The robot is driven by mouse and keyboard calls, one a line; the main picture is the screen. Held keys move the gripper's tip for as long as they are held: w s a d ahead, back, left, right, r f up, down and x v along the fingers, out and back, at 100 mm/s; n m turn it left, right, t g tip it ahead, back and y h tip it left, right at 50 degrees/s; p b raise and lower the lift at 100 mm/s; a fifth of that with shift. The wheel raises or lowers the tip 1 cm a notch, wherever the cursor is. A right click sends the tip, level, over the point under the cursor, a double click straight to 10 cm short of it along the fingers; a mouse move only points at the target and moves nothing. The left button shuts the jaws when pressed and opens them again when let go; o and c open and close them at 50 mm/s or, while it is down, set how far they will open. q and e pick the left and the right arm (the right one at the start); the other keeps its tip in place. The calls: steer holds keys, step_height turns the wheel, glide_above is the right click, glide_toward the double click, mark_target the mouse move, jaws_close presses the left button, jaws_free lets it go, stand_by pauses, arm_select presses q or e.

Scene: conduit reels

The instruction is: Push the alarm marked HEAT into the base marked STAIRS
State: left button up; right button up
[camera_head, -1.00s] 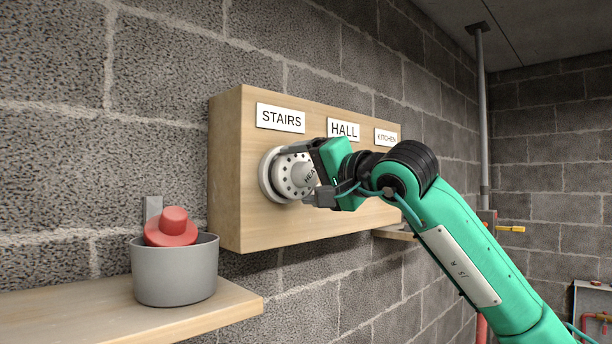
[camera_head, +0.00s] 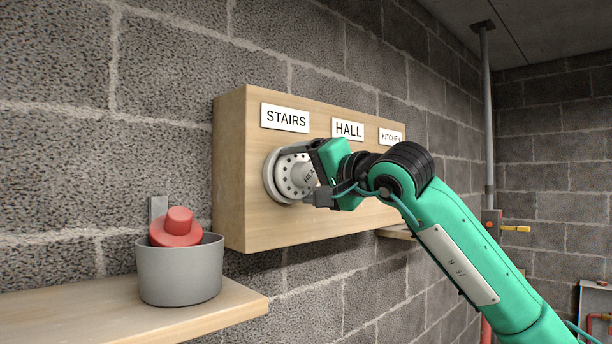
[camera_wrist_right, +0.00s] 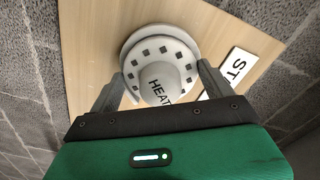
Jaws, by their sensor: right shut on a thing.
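The white round alarm marked HEAT (camera_head: 299,176) is at the base under the STAIRS label (camera_head: 285,118) on the wooden board. Its dark vent holes face outward. My right gripper (camera_head: 316,178) is shut on the alarm. In the right wrist view the two fingers of my right gripper (camera_wrist_right: 163,92) sit on either side of the alarm (camera_wrist_right: 165,68). The base marked STAIRS (camera_head: 268,182) shows as a pale rim behind the alarm; the rest of it is hidden. I cannot tell whether the alarm is fully seated. My left gripper is not in view.
The wooden board (camera_head: 240,215) also bears HALL (camera_head: 348,129) and KITCHEN (camera_head: 390,136) labels; my arm hides the space below them. A grey pot (camera_head: 180,272) holding a red knobbed piece (camera_head: 176,228) stands on a wooden shelf (camera_head: 225,312). A pipe (camera_head: 488,120) runs up the wall.

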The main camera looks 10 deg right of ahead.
stand_by(0.3)
steer(key=o, duration=0.9)
steer(key=shift+s, duration=0.1)
steer(key=shift+b+v, duration=1.05)
steer(key=shift+v, duration=1)
steer(key=shift+b+v, duration=0.8)
steer(key=shift+v, duration=1.55)
